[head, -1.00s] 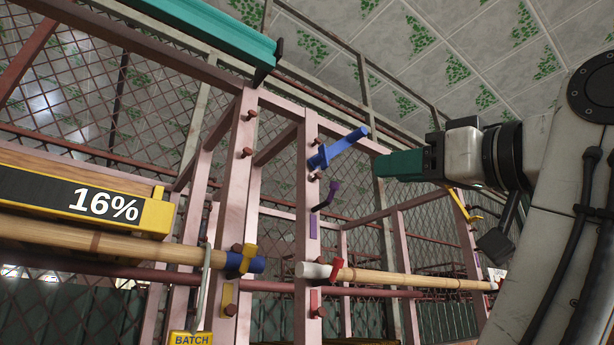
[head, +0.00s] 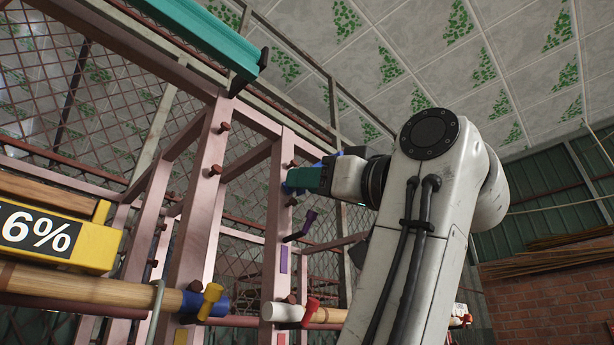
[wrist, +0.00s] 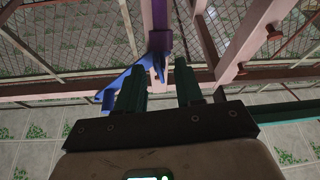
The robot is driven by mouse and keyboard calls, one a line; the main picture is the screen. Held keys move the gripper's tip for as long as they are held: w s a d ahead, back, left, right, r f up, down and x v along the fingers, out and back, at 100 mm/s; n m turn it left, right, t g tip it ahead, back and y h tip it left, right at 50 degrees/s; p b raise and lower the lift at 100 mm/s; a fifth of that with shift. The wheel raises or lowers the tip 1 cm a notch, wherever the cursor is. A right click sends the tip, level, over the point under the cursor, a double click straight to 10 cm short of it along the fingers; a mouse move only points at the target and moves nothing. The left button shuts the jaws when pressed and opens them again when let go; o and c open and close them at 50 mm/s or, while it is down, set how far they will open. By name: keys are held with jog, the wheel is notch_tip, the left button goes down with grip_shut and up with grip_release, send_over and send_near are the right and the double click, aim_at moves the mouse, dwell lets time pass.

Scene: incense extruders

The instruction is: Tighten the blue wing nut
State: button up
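The blue wing nut (head: 288,187) is on a pink upright post, mostly hidden behind my gripper in the head view. In the wrist view the blue wing nut (wrist: 116,84) has a long arm reaching down-left past the left finger, and its other part lies ahead of the gap. My gripper (wrist: 159,80) is open, its two teal fingers apart with nothing seen held between them. In the head view my gripper (head: 303,180) overlaps the nut; contact cannot be told.
A purple lever (head: 300,227) sits just below on the same post. Below are a yellow wing nut (head: 211,300) and a red one (head: 310,309) by bamboo poles. Brown pegs (head: 214,170) stick out from the frame. A yellow-edged display (head: 55,240) stands left.

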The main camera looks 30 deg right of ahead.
jog(key=shift+w+a+r, duration=0.2)
jog(key=shift+w+r, duration=0.05)
jog(key=shift+w, duration=0.3)
jog(key=shift+c, duration=0.5)
grip_shut()
